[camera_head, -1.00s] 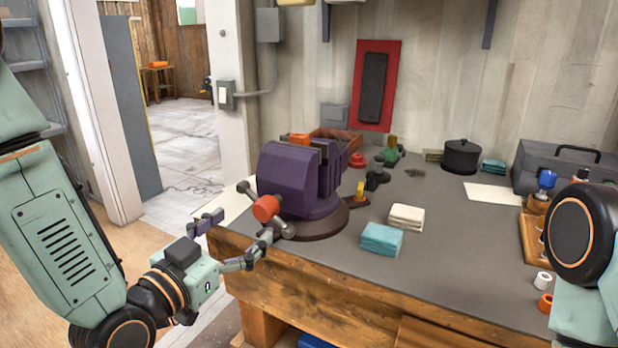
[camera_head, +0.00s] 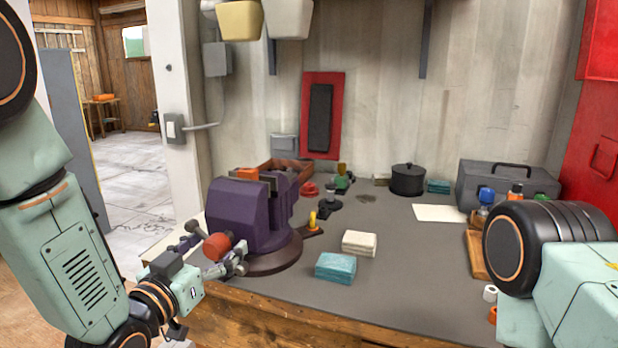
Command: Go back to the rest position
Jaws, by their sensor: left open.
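My left gripper (camera_head: 212,250) is open, beside the near left side of the purple vise (camera_head: 237,213). Its fingers lie around or close to the vise's orange-red handle hub (camera_head: 217,246); I cannot tell whether they touch it. The vise stands on a dark round base at the left end of the grey workbench top (camera_head: 410,270). My left arm comes in from the left edge. Part of my right arm shows at the right edge, but its gripper is out of view.
A teal cloth stack (camera_head: 335,267) and a white cloth stack (camera_head: 359,243) lie right of the vise. A black pot (camera_head: 407,179), a white sheet (camera_head: 440,213) and a grey toolbox (camera_head: 506,183) stand further back. A doorway opens at the left.

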